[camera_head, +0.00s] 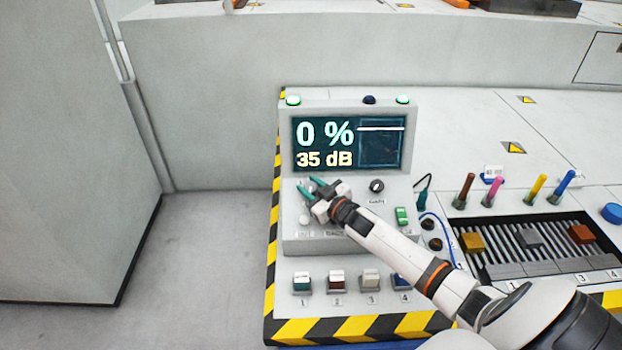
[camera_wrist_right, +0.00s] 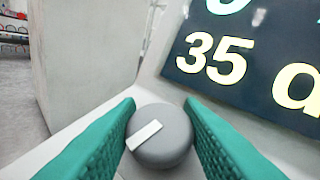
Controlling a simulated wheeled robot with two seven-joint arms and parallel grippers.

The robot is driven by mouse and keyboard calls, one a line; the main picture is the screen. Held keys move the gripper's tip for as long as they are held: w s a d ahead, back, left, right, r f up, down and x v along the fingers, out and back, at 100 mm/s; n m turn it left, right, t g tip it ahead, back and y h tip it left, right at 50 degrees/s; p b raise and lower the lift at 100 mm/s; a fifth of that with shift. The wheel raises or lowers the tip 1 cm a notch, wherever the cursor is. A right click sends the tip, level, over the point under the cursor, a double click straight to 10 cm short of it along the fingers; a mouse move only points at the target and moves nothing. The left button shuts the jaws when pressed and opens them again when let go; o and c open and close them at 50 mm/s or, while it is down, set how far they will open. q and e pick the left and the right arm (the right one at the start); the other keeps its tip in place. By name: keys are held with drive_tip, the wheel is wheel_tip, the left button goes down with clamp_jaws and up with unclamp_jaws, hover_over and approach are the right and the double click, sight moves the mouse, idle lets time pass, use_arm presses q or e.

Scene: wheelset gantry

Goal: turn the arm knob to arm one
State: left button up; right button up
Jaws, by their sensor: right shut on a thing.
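The right gripper (camera_head: 319,186) is at the left of the console's control panel, just below the display. In the right wrist view its two teal fingers (camera_wrist_right: 162,112) are on either side of a round grey knob (camera_wrist_right: 172,146) and closed on it. A white pointer bar on the knob slants from lower left to upper right. In the head view the gripper covers most of this knob, and the panel lettering near it is too small to read. My left gripper is not in view.
The display (camera_head: 350,143) reads 0 % and 35 dB. A black knob (camera_head: 376,186) and a green switch (camera_head: 403,215) sit to the right of the gripper. Several numbered buttons (camera_head: 302,282) line the lower front. A slotted tray (camera_head: 520,262) and coloured pegs (camera_head: 494,190) stand further right.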

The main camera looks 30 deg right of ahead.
drive_tip(key=shift+n+g+y+p, duration=0.3)
drive_tip(key=shift+n+g+y, duration=0.2)
drive_tip(key=shift+n+y, duration=0.5)
drive_tip(key=shift+y, duration=0.3)
drive_tip(key=o, duration=0.9)
drive_tip(key=shift+o, duration=0.2)
drive_tip(key=shift+a+f, duration=0.1)
